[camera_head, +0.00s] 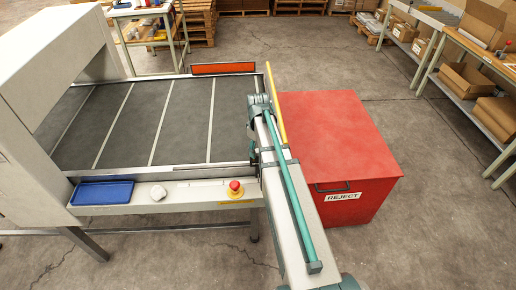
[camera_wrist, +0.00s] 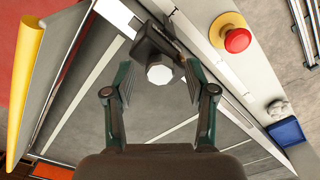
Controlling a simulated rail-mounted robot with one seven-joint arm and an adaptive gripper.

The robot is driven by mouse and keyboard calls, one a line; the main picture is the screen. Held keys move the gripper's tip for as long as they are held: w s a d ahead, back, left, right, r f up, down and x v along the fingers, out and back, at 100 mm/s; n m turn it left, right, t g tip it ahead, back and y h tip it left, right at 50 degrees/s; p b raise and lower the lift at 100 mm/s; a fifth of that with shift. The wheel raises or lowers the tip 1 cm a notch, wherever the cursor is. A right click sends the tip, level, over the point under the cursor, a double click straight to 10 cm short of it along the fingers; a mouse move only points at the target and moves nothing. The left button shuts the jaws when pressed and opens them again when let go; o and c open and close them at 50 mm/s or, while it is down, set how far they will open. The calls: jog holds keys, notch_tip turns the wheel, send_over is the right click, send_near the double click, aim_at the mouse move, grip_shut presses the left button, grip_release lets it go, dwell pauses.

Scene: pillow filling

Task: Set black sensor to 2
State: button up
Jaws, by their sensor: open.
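In the wrist view the black sensor (camera_wrist: 152,40) is a dark block on the pale rail (camera_wrist: 185,25) at the conveyor's edge, with a white faceted knob (camera_wrist: 160,71) facing me. My gripper (camera_wrist: 160,82) is open, with one finger on each side of the knob and visible gaps to it. In the head view my gripper (camera_head: 256,155) is at the conveyor's front right corner, and my arm hides the sensor. The marked rail shows in part in the head view (camera_head: 205,181). I cannot read its numbers or the sensor's position on it.
A red emergency button (camera_head: 235,187) stands close to the rail, with a white lump (camera_head: 158,193) and blue tray (camera_head: 103,192) further left. A red reject bin (camera_head: 335,140) stands at the right.

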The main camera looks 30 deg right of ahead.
jog(key=shift+f, duration=0.15)
grip_shut()
dwell(0.4)
